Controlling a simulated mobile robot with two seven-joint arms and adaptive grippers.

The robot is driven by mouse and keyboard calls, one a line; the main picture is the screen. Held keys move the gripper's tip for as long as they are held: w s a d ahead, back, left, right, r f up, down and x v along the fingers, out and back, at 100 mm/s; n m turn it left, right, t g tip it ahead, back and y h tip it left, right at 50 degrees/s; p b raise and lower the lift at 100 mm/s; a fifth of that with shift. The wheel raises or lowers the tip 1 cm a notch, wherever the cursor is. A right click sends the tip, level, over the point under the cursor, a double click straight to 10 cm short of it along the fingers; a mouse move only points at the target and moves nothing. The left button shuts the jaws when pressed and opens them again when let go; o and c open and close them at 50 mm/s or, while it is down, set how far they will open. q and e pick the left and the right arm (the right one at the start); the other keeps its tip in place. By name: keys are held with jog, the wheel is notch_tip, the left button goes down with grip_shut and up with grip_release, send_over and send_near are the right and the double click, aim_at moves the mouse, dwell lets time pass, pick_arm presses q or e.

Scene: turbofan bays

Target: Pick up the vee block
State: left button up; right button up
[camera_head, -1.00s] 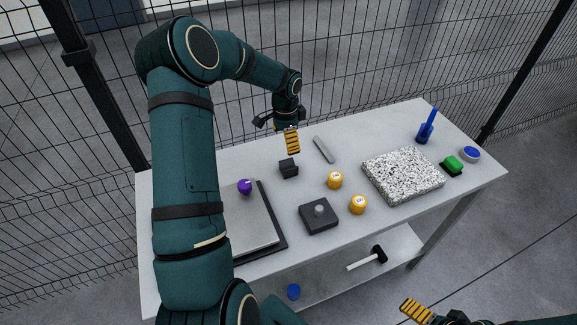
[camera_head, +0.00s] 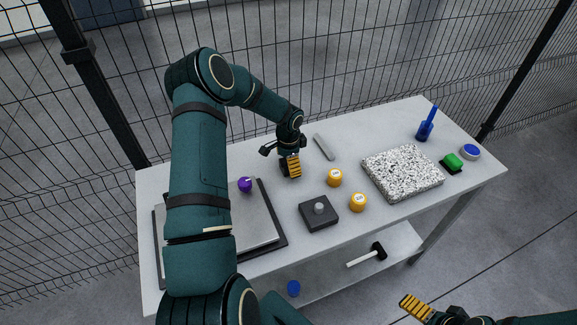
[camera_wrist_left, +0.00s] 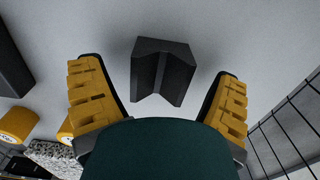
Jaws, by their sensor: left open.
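The vee block (camera_wrist_left: 150,68) is a small dark grey block with a V groove. In the left wrist view it sits on the pale table, between and just beyond my open left fingers (camera_wrist_left: 160,88), with visible gaps on both sides. In the head view my left gripper (camera_head: 290,166) points down over the block's place and mostly hides it. I cannot tell its exact height above the table. My right gripper (camera_head: 416,308) is at the bottom right, off the table, its opening unclear.
Near the left gripper are a grey bar (camera_head: 324,147), two orange cylinders, one (camera_head: 334,178) nearer, and a dark box with a knob (camera_head: 318,214). A purple ball (camera_head: 245,184) is on a plate (camera_head: 255,225) at left. A speckled slab (camera_head: 402,173) lies right.

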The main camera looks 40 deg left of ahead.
pick_arm(q)
jog(key=c, duration=1.4)
jog(key=shift+r, duration=0.1)
